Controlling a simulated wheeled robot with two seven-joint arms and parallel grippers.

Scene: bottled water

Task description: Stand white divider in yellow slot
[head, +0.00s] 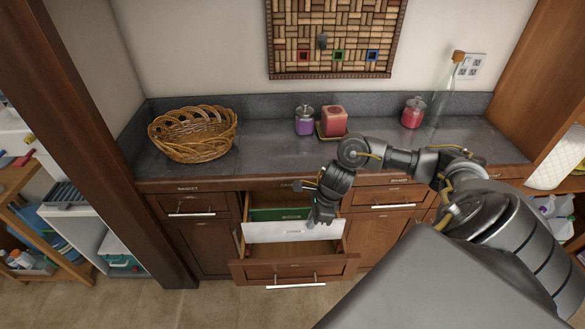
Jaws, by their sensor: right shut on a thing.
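The white divider (278,232) is a wide panel inside the open drawer (295,267) below the counter. It looks upright and spans most of the drawer's width. My right gripper (317,221) is at its upper right part and is shut on it. A green divider (280,214) stands behind the white one, near the back of the drawer. I cannot make out a yellow slot; the divider's lower edge and its seating are unclear. My left gripper is not in view.
A wicker basket (193,135), purple jar (304,121), red candle (333,121), red jar (413,112) and clear bottle (445,90) stand on the dark counter (270,150). The drawer front part looks empty. Shelves stand at both sides.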

